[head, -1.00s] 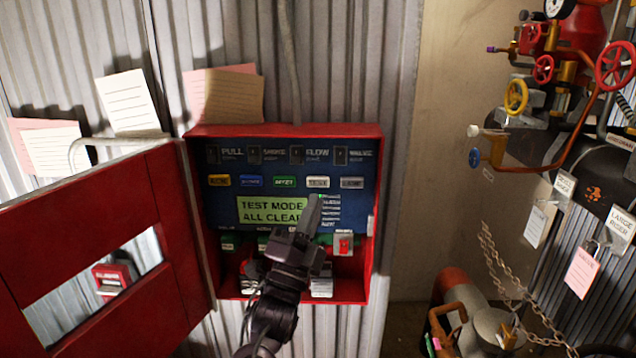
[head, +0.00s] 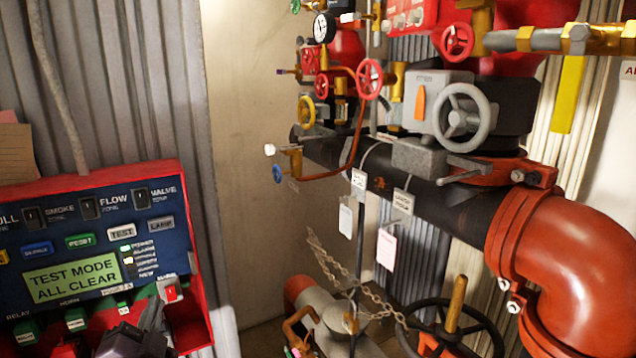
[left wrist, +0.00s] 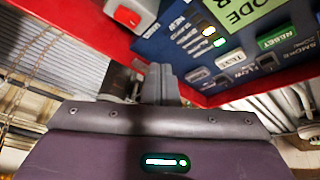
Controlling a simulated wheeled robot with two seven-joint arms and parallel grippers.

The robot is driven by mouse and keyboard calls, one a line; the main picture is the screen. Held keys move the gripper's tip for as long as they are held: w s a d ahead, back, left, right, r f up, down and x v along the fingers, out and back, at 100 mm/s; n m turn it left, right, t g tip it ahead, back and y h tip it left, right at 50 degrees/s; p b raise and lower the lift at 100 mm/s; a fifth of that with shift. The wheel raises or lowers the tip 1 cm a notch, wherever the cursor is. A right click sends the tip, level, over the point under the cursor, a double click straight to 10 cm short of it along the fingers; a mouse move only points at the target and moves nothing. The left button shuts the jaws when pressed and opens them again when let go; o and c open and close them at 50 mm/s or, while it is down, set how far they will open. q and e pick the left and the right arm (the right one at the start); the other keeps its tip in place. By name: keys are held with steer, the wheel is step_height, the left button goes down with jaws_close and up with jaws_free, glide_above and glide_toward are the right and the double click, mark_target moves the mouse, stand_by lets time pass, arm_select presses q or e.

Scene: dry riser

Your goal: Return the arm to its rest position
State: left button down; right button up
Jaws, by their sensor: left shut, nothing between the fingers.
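My left gripper (head: 149,316) shows at the bottom left of the head view, in front of the lower part of the red alarm panel (head: 203,290). Only its dark upper part is in the picture; the rest is cut off by the lower edge. In the left wrist view its fingers (left wrist: 160,84) are together and empty, close to the panel, which appears there upside down. The panel's green display (head: 72,278) reads TEST MODE ALL CLEAR. My right gripper is in neither view.
A red switch (head: 171,292) sits at the panel's lower right. To the right are a black pipe (head: 440,200), a large red elbow (head: 570,260), valve handwheels (head: 465,117), hanging tags (head: 386,248) and a chain (head: 345,275). A bare beige wall (head: 245,130) lies between panel and pipes.

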arm_select(q)
steer(key=s+d+f+n+g+h, duration=0.1)
steer(key=s+d+f+n+g, duration=0.2)
steer(key=f, duration=0.4)
steer(key=s+d+f+n+g+h, duration=0.1)
steer(key=s+d+f+g, duration=0.3)
steer(key=f, duration=0.3)
steer(key=s+d+f+n+g+h, duration=0.1)
steer(key=s+d+f+n+g, duration=0.15)
steer(key=s+g, duration=0.35)
steer(key=s+d+f+n+g, duration=0.1)
steer(key=s+f+g, duration=0.25)
steer(key=s, duration=0.45)
step_height(320, 180, down, 33)
steer(key=s+g, duration=0.1)
steer(key=s, duration=0.2)
steer(key=s+a+f, duration=0.1)
steer(key=s+f, duration=0.7)
steer(key=s, duration=0.1)
steer(key=s+a+f+g+b, duration=0.1)
steer(key=s+a+f, duration=0.1)
steer(key=s+f, duration=0.7)
steer(key=shift+s+a, duration=0.25)
steer(key=shift+a, duration=0.05)
steer(key=shift+m, duration=0.25)
